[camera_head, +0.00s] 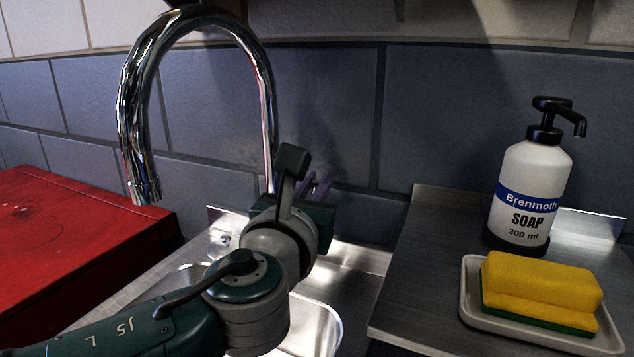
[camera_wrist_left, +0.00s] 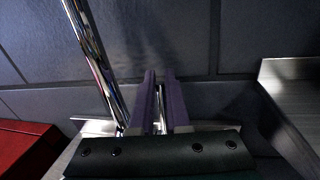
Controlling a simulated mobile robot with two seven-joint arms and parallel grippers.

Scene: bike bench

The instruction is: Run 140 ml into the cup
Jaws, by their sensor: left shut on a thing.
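A chrome gooseneck tap (camera_head: 128,110) arches over the sink, its spout mouth to the left. I see no water at the mouth. My left gripper (camera_head: 318,187) is to the right of the tap's upright pipe, partly hidden by my wrist. In the left wrist view, the purple fingers of my left gripper (camera_wrist_left: 165,100) are shut on a thin metal piece (camera_wrist_left: 160,108), which looks like the tap lever. The tap pipe (camera_wrist_left: 92,60) rises to their left. I see no cup in either view. My right gripper is not in view.
A steel sink basin (camera_head: 322,318) lies under my left arm. A red case (camera_head: 70,245) is at left. On the right ledge (camera_head: 415,290) stand a soap bottle (camera_head: 530,180) and a dish (camera_head: 470,318) with a yellow-green sponge (camera_head: 540,285). A tiled wall (camera_head: 430,120) closes the back.

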